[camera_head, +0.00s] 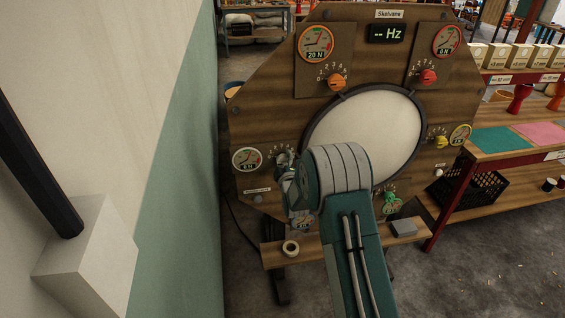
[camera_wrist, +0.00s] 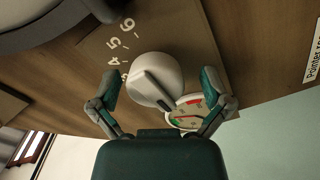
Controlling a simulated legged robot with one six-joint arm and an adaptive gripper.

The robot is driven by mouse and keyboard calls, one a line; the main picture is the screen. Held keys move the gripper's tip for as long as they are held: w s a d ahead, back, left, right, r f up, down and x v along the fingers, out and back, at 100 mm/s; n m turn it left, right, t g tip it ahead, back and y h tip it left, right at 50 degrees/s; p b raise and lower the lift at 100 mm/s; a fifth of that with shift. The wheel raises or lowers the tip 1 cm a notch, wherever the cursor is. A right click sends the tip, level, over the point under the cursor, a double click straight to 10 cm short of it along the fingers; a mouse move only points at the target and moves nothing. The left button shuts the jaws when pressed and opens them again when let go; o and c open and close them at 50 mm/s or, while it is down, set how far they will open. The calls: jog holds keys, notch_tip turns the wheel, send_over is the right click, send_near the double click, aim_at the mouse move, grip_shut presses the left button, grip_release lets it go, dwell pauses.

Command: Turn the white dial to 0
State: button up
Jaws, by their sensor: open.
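My gripper (camera_wrist: 160,80) is open, one finger on each side of the dial, with no clear contact. In the head view my gripper (camera_head: 285,172) is at the panel's left side and hides most of the dial.
A round gauge (camera_head: 247,159) sits left of the dial. The octagonal panel (camera_head: 265,110) also bears an orange dial (camera_head: 337,82), a red dial (camera_head: 428,76), a yellow dial (camera_head: 441,142) and a green dial (camera_head: 389,198) around a drum skin (camera_head: 365,130). A wall (camera_head: 185,180) stands close on the left.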

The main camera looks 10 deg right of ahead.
jog(key=shift+d, duration=0.15)
jog(key=shift+s, duration=0.3)
jog(key=s, duration=1.1)
jog(key=shift+s, duration=0.2)
